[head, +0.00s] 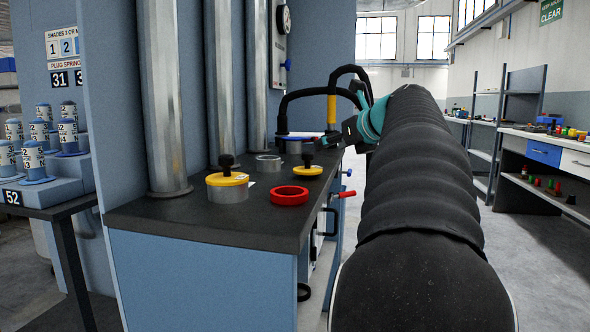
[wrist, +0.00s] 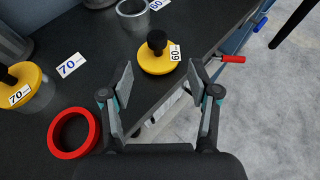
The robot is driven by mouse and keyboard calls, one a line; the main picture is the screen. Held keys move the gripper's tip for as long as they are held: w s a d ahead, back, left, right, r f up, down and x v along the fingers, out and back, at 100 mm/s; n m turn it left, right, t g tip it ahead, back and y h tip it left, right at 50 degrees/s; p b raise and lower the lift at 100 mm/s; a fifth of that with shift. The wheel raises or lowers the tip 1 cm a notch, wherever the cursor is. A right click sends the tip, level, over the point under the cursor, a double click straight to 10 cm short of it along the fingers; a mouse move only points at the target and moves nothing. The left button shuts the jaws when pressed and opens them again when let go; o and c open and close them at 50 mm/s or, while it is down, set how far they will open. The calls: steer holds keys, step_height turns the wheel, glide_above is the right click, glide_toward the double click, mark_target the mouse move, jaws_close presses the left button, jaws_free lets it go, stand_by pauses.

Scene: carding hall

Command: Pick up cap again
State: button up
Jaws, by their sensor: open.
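A yellow cap with a black knob (head: 308,171) lies on the dark bench top near its right edge. In the wrist view this cap (wrist: 155,62) carries a "60" label and lies just beyond and between my fingertips. My gripper (wrist: 163,80) is open and empty, its two fingers spread above the bench edge. I cannot tell its exact height over the cap. A second yellow cap (head: 227,179) sits on a grey cylinder (head: 228,194); in the wrist view this cap (wrist: 20,86) is labelled "70".
A red ring (head: 289,195) lies in front of the loose cap. A grey open cup (head: 268,163) stands behind it. Metal pipes (head: 165,100) rise at the bench's left. A red handle (wrist: 231,59) juts from the bench side. Open floor lies to the right.

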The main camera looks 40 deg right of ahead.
mark_target(310, 153)
steer(key=x, duration=0.5)
steer(key=shift+w+f, duration=0.1)
steer(key=shift+f, duration=0.05)
steer(key=shift+a+b+x, duration=0.1)
steer(key=shift+b+x, duration=0.15)
steer(key=shift+x, duration=1.15)
steer(key=shift+a+b+x, duration=0.15)
steer(key=shift+b+x, duration=0.1)
steer(key=shift+x, duration=1.2)
jaws_close()
